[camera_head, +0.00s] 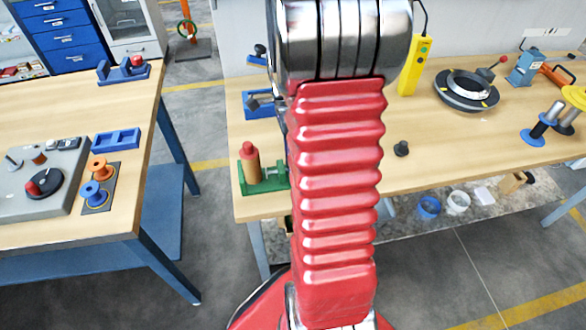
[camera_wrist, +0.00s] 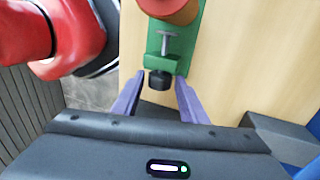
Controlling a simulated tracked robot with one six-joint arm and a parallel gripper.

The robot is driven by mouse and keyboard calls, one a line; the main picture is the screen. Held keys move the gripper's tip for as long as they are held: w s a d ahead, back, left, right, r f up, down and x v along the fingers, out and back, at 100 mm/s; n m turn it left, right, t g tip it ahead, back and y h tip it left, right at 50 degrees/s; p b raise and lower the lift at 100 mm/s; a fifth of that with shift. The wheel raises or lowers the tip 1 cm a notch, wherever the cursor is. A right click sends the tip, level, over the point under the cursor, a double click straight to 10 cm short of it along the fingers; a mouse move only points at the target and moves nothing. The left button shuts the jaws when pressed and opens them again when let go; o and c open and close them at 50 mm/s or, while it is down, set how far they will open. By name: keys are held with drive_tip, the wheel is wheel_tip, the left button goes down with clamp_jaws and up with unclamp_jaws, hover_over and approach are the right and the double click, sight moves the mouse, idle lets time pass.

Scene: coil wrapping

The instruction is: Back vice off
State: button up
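A small green vice (camera_head: 262,184) stands near the left end of the right workbench in the head view. An orange-brown cylinder with a red top (camera_head: 250,164) stands upright in it. The wrist view shows the vice's green body (camera_wrist: 181,47) from above, with a grey screw (camera_wrist: 167,40) and a black knob (camera_wrist: 160,80) at its near end. My gripper (camera_wrist: 160,75) is open. Its two purple fingers lie left and right of the knob in the picture, with gaps on both sides. My arm hides the gripper in the head view.
The right bench also holds a black ring fixture (camera_head: 467,90), a yellow pendant (camera_head: 414,66), a small black knob (camera_head: 401,149) and spools (camera_head: 533,134). A left bench (camera_head: 128,190) stands across a floor gap. In the wrist view, a red part (camera_wrist: 75,52) is at upper left.

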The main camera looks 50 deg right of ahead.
idle(0.5)
drive_tip(key=shift+c, duration=0.4)
drive_tip(key=c, duration=0.5)
drive_tip(key=shift+c, duration=0.2)
drive_tip(key=shift+s+a+t+h, duration=0.1)
drive_tip(key=shift+s+t+h, duration=0.1)
drive_tip(key=shift+t+h, duration=0.3)
drive_tip(key=shift+s+a+t+h, duration=0.15)
drive_tip(key=shift+t+h, duration=0.15)
drive_tip(key=shift+t, duration=0.4)
drive_tip(key=shift+s+a+t+h, duration=0.1)
drive_tip(key=shift+s+t+h, duration=0.1)
drive_tip(key=shift+t+h, duration=0.55)
drive_tip(key=shift+s+a+t+h, duration=0.15)
drive_tip(key=shift+t+h, duration=0.3)
drive_tip(key=shift+t, duration=0.5)
